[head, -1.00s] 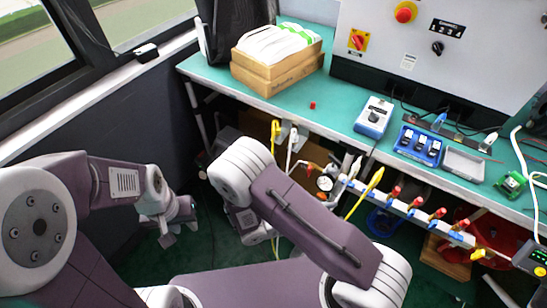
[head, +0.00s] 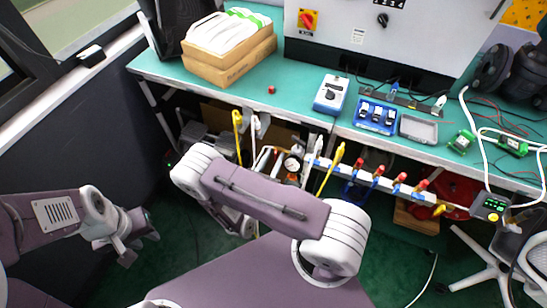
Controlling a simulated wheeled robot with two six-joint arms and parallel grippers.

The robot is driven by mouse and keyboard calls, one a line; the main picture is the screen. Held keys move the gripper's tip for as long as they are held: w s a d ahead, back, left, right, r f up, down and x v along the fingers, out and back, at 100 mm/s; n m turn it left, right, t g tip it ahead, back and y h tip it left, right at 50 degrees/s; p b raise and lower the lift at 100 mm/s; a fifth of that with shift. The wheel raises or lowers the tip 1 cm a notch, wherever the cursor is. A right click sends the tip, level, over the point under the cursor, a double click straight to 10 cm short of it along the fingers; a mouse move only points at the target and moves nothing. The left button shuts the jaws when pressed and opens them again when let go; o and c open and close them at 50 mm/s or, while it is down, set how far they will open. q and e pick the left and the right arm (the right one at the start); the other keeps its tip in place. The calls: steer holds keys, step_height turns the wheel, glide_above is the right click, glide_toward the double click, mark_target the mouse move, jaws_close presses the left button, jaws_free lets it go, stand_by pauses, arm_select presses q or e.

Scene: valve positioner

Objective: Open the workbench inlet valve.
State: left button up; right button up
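Under the bench front, a white pipe manifold (head: 385,184) carries several red-tipped valves. A long yellow lever (head: 331,168) stands tilted at its left part. Another yellow lever (head: 238,132) and a white one hang further left below the bench edge. I cannot tell from the picture which one is the inlet valve. My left gripper (head: 139,247) is low at the left, fingers apart and empty, well away from the levers. My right arm crosses the middle in front of the under-bench parts. Its wrist drops behind the forearm, and its gripper is hidden.
The green workbench (head: 290,108) holds a cardboard box (head: 232,62), a blue meter (head: 331,94), a blue tray (head: 376,116) and a large grey panel (head: 385,30). A white-legged chair (head: 484,268) stands at the lower right. Dark floor is clear left of the bench.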

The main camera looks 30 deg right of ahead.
steer(key=shift+w+d, duration=0.1)
jaws_close()
steer(key=shift+m, duration=0.3)
steer(key=m, duration=0.1)
steer(key=m+p, duration=0.1)
steer(key=shift+s+d+m, duration=0.15)
steer(key=shift+s+m, duration=0.05)
steer(key=shift+m, duration=0.2)
steer(key=m+p, duration=0.1)
steer(key=m, duration=0.2)
steer(key=shift+s+d+m, duration=0.1)
steer(key=shift+m, duration=0.3)
steer(key=shift+s+d+f+m+p, duration=0.15)
steer(key=shift+m+p, duration=0.35)
steer(key=shift+m, duration=1.25)
steer(key=shift+a+f+m+p, duration=0.1)
steer(key=shift+f+m+p, duration=0.3)
steer(key=shift+m, duration=1.4)
steer(key=shift+s+d+f+m+p, duration=0.1)
steer(key=shift+m+p, duration=0.5)
steer(key=shift+m, duration=1.15)
